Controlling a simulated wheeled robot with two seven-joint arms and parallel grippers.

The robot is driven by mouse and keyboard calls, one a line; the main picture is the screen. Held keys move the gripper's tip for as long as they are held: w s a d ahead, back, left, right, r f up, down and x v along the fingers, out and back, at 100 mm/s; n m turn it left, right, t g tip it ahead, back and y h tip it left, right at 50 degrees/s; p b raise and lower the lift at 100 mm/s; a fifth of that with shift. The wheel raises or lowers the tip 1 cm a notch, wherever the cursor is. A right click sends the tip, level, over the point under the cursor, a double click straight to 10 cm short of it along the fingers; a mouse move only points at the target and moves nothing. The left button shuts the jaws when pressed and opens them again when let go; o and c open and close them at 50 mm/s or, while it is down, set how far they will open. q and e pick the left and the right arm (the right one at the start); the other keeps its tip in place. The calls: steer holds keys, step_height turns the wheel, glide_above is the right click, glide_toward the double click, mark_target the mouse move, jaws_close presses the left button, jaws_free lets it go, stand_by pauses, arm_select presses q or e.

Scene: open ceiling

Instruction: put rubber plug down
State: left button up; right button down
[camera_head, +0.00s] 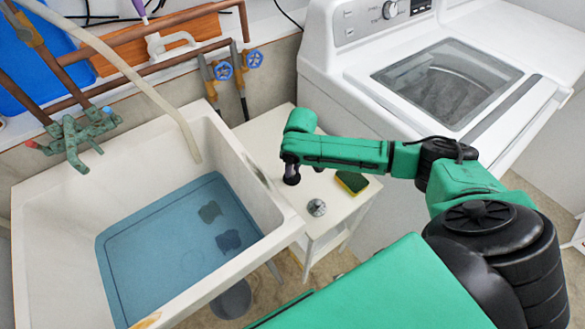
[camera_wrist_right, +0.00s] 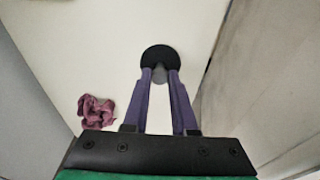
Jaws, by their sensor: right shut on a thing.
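The black rubber plug (camera_head: 292,180) is a round dark disc between the fingertips of my right gripper (camera_head: 291,168). It also shows in the right wrist view (camera_wrist_right: 160,53), with the purple fingers of the right gripper (camera_wrist_right: 160,76) closed on its near side. The plug is over the white side table (camera_head: 270,131), to the right of the sink. I cannot tell whether its underside touches the table top. My left gripper is not in view.
A yellow-green sponge (camera_head: 352,182) and a metal strainer (camera_head: 316,207) are on the table near the gripper. The sink (camera_head: 262,222) holds bluish water and dark pieces. A white washer (camera_head: 350,85) stands behind. A crumpled purple thing (camera_wrist_right: 96,111) lies left of the fingers.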

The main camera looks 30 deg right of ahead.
mark_target(296, 181)
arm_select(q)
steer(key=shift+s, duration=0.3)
arm_select(e)
steer(key=shift+w+f, duration=0.1)
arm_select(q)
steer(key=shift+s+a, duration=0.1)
arm_select(e)
steer(key=c, duration=0.7)
jaws_free()
steer(key=r, duration=0.4)
steer(key=s+r, duration=0.1)
steer(key=r, duration=0.7)
steer(key=shift+s+d+r, duration=0.1)
steer(key=shift+s, duration=0.3)
